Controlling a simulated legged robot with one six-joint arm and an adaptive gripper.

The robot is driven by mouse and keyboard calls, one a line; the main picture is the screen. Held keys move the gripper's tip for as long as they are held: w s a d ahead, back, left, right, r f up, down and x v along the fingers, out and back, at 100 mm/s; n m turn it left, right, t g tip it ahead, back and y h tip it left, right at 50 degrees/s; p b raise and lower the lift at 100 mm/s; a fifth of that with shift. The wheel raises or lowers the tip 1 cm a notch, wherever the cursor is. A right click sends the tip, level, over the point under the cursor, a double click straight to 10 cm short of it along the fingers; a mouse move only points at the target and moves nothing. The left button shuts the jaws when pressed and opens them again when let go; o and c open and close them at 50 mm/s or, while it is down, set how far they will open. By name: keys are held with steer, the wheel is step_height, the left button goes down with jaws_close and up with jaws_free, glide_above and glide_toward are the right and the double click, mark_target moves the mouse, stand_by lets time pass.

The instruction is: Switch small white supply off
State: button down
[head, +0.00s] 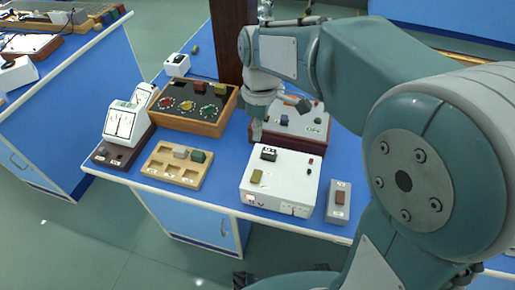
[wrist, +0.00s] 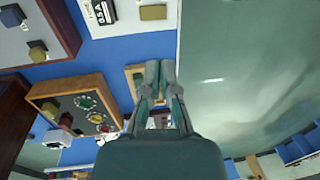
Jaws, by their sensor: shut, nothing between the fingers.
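A white supply box (head: 279,183) stands near the front edge of the blue bench. It has a black block and a yellow block on top and a small red switch (head: 250,198) at its front left corner. I cannot read the switch position. Part of the white box (wrist: 115,28) also shows at the top of the wrist view; the red switch cannot be made out there. My gripper (head: 256,137) points down by the back left of the white box, apart from the switch. In the wrist view my gripper (wrist: 159,66) is shut and empty.
A grey instrument (head: 292,121) stands behind the white box, partly hidden by my arm. A wooden-framed dial box (head: 222,118), a wooden tray (head: 153,171) and a white meter (head: 121,122) stand left. A small grey box (head: 338,203) stands close on the right.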

mark_target(257, 174)
steer(key=shift+a+f, duration=0.15)
steer(key=shift+a, duration=0.05)
steer(key=f, duration=0.4)
steer(key=s+f, duration=0.1)
steer(key=f, duration=0.8)
steer(key=shift+s+a, duration=0.2)
steer(key=shift+s, duration=0.15)
steer(key=shift+f, duration=0.35)
steer(key=shift+s+f, duration=0.1)
steer(key=shift+f, duration=0.05)
steer(key=shift+w+d+r, duration=0.2)
steer(key=shift+w+d, duration=0.1)
steer(key=shift+w, duration=0.45)
